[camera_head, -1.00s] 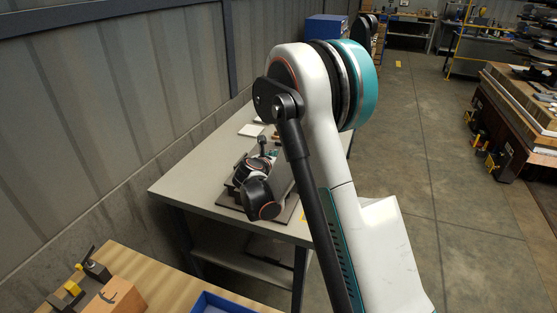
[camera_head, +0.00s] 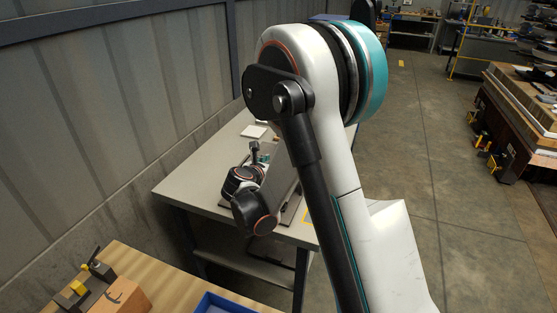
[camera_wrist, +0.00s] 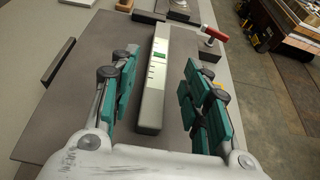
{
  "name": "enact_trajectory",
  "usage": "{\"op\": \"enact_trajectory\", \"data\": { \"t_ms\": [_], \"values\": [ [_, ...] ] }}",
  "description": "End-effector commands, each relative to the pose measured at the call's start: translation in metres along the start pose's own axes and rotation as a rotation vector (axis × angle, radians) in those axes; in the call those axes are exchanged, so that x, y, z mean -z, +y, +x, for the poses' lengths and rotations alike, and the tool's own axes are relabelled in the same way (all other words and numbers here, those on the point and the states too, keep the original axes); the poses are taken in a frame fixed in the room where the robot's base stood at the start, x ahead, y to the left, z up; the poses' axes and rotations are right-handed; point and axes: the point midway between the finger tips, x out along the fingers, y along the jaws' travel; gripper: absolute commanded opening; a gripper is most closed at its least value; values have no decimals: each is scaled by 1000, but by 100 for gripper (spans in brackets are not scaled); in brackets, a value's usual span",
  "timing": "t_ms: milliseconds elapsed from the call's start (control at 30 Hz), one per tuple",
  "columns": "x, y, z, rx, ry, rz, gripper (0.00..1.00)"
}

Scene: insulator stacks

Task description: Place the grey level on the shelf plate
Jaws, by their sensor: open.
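The grey level (camera_wrist: 153,88) is a long light-grey bar with a green window. In the wrist view it lies lengthwise over a dark grey plate (camera_wrist: 85,85) on the bench. I cannot tell whether this is the shelf plate. My gripper (camera_wrist: 160,85) is open, with one green-padded finger on each side of the level and visible gaps to both. In the camera_head view my arm hides the level and most of the gripper.
A red-handled clamp (camera_wrist: 215,33) stands right of the level, and a black handle (camera_wrist: 58,62) lies at the plate's left edge. The grey bench (camera_head: 185,185) stands by the wall. A wooden table (camera_head: 160,265) with a blue bin (camera_head: 215,302) is nearer.

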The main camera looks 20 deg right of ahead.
Motion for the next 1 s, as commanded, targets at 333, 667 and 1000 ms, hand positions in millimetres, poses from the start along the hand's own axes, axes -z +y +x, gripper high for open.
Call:
{"op": "enact_trajectory", "data": {
  "t_ms": [333, 667, 1000],
  "values": [
    [-1, 0, -44, -2, -2, -3, 43],
    [-104, 15, -82, -138, -260, -304, 43],
    [-204, 47, -178, -309, -674, -944, 43]
  ]
}}
